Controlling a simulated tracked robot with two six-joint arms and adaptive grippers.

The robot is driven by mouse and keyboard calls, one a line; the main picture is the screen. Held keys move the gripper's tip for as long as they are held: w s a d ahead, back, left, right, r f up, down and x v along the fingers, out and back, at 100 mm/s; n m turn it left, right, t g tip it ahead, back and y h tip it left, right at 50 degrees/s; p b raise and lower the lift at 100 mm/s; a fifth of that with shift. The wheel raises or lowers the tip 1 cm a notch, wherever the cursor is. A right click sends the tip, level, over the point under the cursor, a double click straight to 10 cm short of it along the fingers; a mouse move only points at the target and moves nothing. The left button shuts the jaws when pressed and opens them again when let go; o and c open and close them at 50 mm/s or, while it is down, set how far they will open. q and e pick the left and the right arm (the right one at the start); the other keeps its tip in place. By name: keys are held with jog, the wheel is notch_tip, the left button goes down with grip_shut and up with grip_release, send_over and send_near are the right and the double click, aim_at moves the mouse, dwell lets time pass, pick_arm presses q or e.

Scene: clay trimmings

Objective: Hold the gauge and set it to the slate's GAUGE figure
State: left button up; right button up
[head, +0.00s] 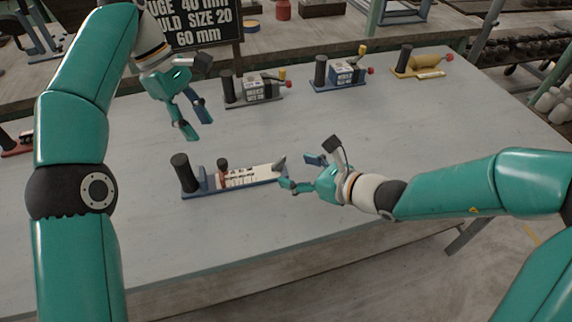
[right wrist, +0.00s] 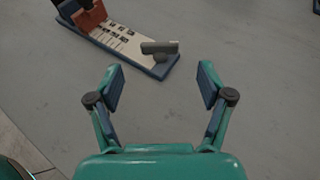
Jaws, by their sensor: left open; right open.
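The gauge (head: 232,181) lies on the grey table, with a blue base, a pale marked scale, a black upright post at its left end and a small reddish-brown piece on the scale. A grey knob (head: 280,163) stands at its right end. In the right wrist view the gauge (right wrist: 122,42) is at the top, its grey knob (right wrist: 160,50) ahead of my fingers. My right gripper (head: 300,172) is open and empty just right of the gauge. My left gripper (head: 194,121) is open and empty above the table, behind the gauge. The slate (head: 190,24) shows "GAUGE 40 mm", partly cut off.
A yellow device (head: 422,65) is at the back right. A red item (head: 14,145) sits at the far left. The table's right half is clear.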

aim_at(280, 165)
jog(key=shift+x, duration=2.45)
grip_shut()
